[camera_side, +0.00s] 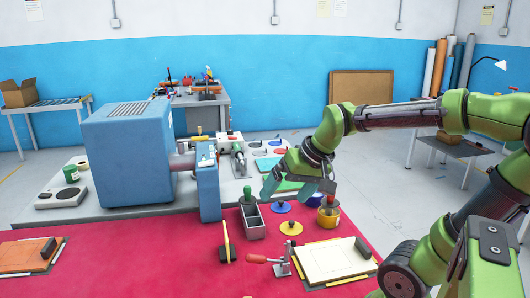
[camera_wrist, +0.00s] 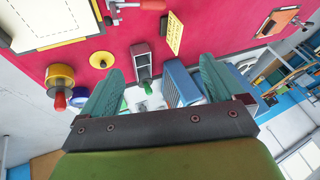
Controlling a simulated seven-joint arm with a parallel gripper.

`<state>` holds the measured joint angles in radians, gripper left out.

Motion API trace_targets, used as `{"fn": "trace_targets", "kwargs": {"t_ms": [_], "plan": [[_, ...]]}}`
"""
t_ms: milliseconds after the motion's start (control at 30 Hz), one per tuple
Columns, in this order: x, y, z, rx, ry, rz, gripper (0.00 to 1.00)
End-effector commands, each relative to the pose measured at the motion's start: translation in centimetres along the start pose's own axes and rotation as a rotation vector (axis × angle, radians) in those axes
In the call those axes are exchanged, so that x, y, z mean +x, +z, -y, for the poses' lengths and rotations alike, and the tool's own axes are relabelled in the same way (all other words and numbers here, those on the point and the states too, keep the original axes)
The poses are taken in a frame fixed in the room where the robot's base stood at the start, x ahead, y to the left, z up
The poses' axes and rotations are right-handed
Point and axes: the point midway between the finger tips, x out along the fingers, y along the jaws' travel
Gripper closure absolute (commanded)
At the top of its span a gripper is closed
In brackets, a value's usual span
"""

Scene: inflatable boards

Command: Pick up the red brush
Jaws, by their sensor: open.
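The red brush (camera_side: 329,200) appears to stand upright in a yellow pot (camera_side: 328,219) on the red table, to the right of my gripper in the side view. In the wrist view its red tip (camera_wrist: 60,102) shows by the yellow pot (camera_wrist: 61,76), left of my left finger. My gripper (camera_side: 285,190) is above the table's far edge, with its fingers spread and nothing between them. In the wrist view my gripper (camera_wrist: 162,66) frames a grey box (camera_wrist: 141,52) holding a green-handled tool (camera_wrist: 147,87). The brush's lower part is hidden in the pot.
The grey box (camera_side: 252,224), blue disc (camera_side: 282,208) and yellow disc (camera_side: 291,228) lie near the pot. A red-handled clamp (camera_side: 280,262) and framed board (camera_side: 328,260) are in front. A blue machine (camera_side: 125,155) stands left. The red table (camera_side: 175,265) has free room front left.

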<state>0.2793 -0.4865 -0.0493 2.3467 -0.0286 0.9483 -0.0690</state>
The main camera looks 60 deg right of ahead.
Motion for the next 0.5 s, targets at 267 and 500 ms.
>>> {"fn": "trace_targets", "kwargs": {"t_ms": [267,500], "plan": [[-0.1,-11.3,-16.4,-0.038,0.205,0.151,0.05],[-2.4,-14.5,-26.5,-0.355,0.204,0.305,0.05]]}}
